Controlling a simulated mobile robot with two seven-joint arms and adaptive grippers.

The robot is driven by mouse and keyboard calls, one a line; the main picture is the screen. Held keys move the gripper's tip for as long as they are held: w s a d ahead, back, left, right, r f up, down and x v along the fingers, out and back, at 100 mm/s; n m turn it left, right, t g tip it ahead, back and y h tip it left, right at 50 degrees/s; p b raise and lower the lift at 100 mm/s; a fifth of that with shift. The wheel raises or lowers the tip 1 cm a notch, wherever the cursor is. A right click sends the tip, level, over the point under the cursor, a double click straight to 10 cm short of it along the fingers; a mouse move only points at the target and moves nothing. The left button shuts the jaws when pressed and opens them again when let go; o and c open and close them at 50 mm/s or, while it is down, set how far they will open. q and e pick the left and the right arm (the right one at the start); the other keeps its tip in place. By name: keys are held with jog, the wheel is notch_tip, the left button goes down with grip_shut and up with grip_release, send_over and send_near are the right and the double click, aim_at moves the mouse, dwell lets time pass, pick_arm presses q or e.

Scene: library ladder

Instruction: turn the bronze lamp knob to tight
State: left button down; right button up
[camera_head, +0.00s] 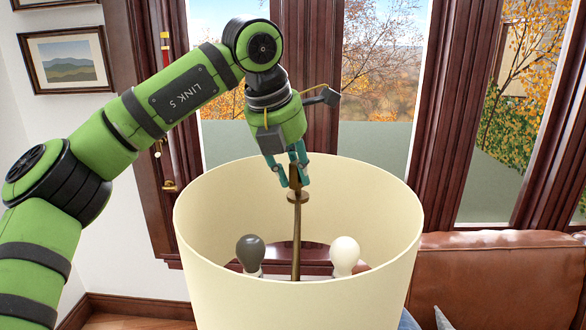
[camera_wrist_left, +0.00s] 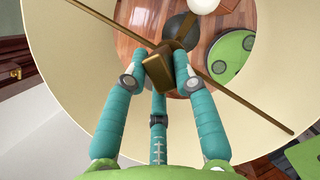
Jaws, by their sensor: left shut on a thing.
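In the head view the bronze knob (camera_head: 294,178) is partly covered by the fingers. My left gripper (camera_head: 297,172) reaches down from above and is shut on the knob. In the left wrist view the teal fingers of the left gripper (camera_wrist_left: 163,72) press on the knob's sides. A round bronze disc (camera_head: 298,196) sits on the rod below the knob. My right gripper is not in view.
Inside the shade are a dark bulb (camera_head: 250,250) and a white bulb (camera_head: 344,252). A thin bronze bar (camera_wrist_left: 240,105) crosses the shade opening. A brown leather sofa (camera_head: 490,270) stands at the right, and framed windows (camera_head: 380,80) are behind.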

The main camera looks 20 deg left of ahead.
pick_arm(q)
jog(key=m+h+p, duration=0.1)
jog(key=m, duration=0.1)
jog(key=shift+w+r+m+g, duration=0.1)
jog(key=shift+w+m+g, duration=0.05)
jog(key=shift+m+g, duration=0.2)
jog(key=m+g+h+p, duration=0.1)
jog(key=m+p, duration=0.2)
jog(key=m, duration=0.1)
jog(key=shift+w+m, duration=0.15)
jog(key=shift+m, duration=0.1)
jog(key=shift+m+g+h+p, duration=0.35)
jog(key=shift+m+p, duration=0.15)
jog(key=shift+m, duration=0.2)
jog(key=shift+w+m+g, duration=0.1)
jog(key=shift+m+g, duration=0.2)
jog(key=shift+m, duration=0.7)
jog(key=shift+f, duration=0.25)
jog(key=c, duration=1)
grip_release()
jog(key=shift+w+d, duration=0.1)
jog(key=shift+d, duration=0.05)
jog(key=shift+r, duration=0.1)
